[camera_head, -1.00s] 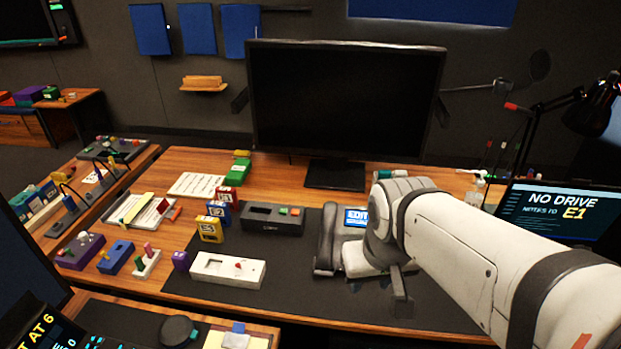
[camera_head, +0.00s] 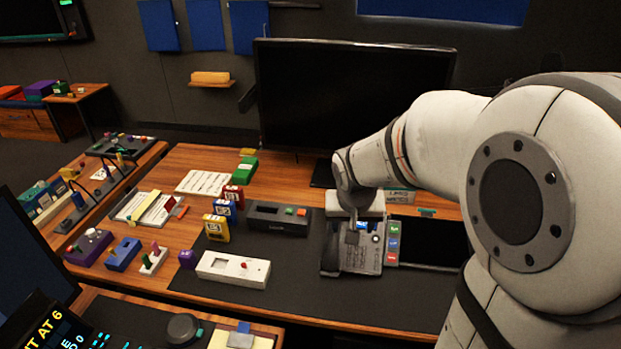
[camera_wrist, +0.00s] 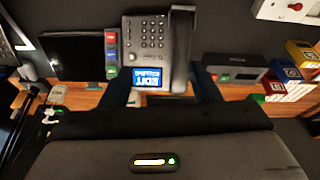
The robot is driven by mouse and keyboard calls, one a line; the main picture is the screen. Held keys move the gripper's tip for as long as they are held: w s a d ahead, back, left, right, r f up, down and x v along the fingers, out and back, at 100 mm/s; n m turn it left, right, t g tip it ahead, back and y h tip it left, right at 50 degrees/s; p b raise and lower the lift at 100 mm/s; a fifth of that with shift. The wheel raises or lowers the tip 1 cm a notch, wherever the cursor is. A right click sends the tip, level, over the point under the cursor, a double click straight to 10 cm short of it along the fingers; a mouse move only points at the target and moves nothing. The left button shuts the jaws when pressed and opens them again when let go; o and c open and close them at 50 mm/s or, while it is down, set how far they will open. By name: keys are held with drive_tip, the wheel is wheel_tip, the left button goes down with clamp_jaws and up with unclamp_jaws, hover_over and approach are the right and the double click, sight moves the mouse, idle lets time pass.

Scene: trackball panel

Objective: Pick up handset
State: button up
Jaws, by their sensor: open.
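A dark grey desk phone (camera_head: 366,259) with a keypad and a small lit screen sits on the dark mat. Its handset (camera_head: 331,251) lies in the cradle along the phone's left side. In the wrist view the phone (camera_wrist: 147,40) appears turned round, with the handset (camera_wrist: 182,48) on its right. My gripper (camera_head: 353,231) is above the far end of the phone in the head view, hiding part of its screen.
A monitor (camera_head: 350,90) stands behind the phone. A dark tablet-like panel (camera_head: 428,243) lies to the right, beside coloured buttons (camera_head: 393,243). A grey box (camera_head: 279,218) and a white switch box (camera_head: 232,269) are to the left. Bare mat (camera_head: 320,300) lies in front.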

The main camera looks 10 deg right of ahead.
drive_tip(key=m, duration=0.1)
hover_over(333, 235)
drive_tip(key=s, duration=0.2)
wheel_tip(333, 235, down, 7)
drive_tip(key=shift+t, duration=0.3)
drive_tip(key=x, duration=0.4)
drive_tip(key=a+x, duration=0.1)
drive_tip(key=x, duration=0.2)
drive_tip(key=shift+s+d+f, duration=0.1)
drive_tip(key=shift+s+f, duration=0.15)
drive_tip(key=shift+s, duration=0.05)
drive_tip(key=shift+w+f, duration=0.25)
drive_tip(key=shift+f, duration=0.2)
drive_tip(key=shift+d, duration=0.1)
drive_tip(key=shift+c, duration=0.4)
drive_tip(key=c, duration=1.1)
